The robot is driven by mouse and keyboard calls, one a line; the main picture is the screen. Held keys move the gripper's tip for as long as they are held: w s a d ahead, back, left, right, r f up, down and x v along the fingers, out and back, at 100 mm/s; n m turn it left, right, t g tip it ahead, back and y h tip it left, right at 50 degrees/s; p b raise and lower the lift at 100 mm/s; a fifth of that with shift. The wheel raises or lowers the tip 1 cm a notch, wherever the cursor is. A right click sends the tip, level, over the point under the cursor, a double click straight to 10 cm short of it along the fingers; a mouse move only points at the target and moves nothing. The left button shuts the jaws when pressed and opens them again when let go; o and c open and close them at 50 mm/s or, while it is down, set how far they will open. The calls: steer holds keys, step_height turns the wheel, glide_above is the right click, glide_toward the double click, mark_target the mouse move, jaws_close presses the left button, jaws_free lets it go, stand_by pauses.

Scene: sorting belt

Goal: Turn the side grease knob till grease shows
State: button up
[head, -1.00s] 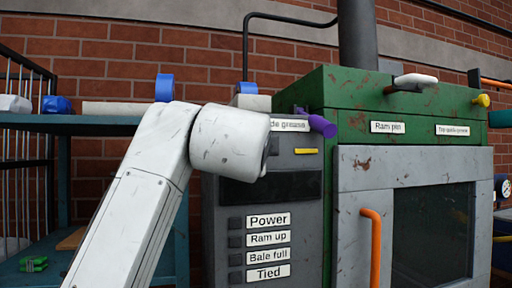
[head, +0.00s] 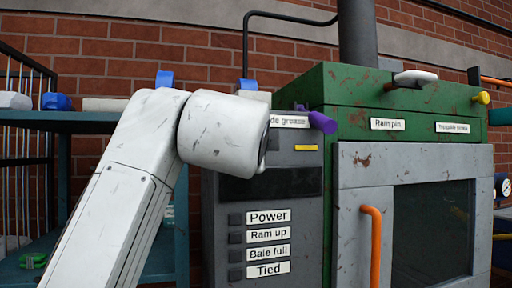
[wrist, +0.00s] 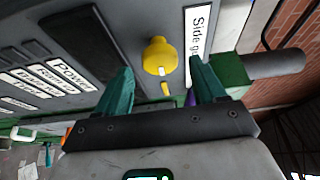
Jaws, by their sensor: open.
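The yellow side grease knob (wrist: 159,57) shows in the wrist view, round, on the dark panel beside the white "Side grease" label (wrist: 198,40), which is partly cut off. The label also shows in the head view (head: 290,121); there my arm hides the knob. My gripper (wrist: 162,66) is open, with one teal finger on each side of the knob in the picture. I cannot tell whether either finger touches it. A short yellow strip (wrist: 165,89) lies beside the knob; it also shows under the label in the head view (head: 306,147).
A purple handle (head: 322,122) sticks out close to the label. The grey panel has labelled buttons (head: 236,247) below. An orange handle (head: 371,245) is on the door at the right. A teal shelf (head: 60,122) stands at the left.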

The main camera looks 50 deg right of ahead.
steer(key=b+v, duration=0.1)
steer(key=v, duration=0.7)
steer(key=shift+b, duration=0.35)
steer(key=shift+f, duration=0.1)
steer(key=w+a+f+n+t+y, duration=0.1)
steer(key=w+f+n+t+y, duration=0.1)
steer(key=w+f+n, duration=0.65)
step_height(320, 180, down, 33)
steer(key=n+g+y, duration=0.2)
steer(key=n+y, duration=0.4)
steer(key=n, duration=0.5)
steer(key=s+a+f+n+g+y, duration=0.1)
steer(key=s+f+n+g+y, duration=0.2)
steer(key=s+f, duration=0.8)
steer(key=s+a+f+n+g+y, duration=0.1)
steer(key=s+f+n+g+y, duration=0.2)
steer(key=s+f, duration=0.8)
steer(key=s+a+f+n+g, duration=0.2)
steer(key=s+f+n, duration=0.1)
steer(key=s+f, duration=0.4)
steer(key=shift+a+f+g+y, duration=0.4)
steer(key=shift+f, duration=0.55)
steer(key=shift+n, duration=0.25)
steer(key=shift+c, duration=0.2)
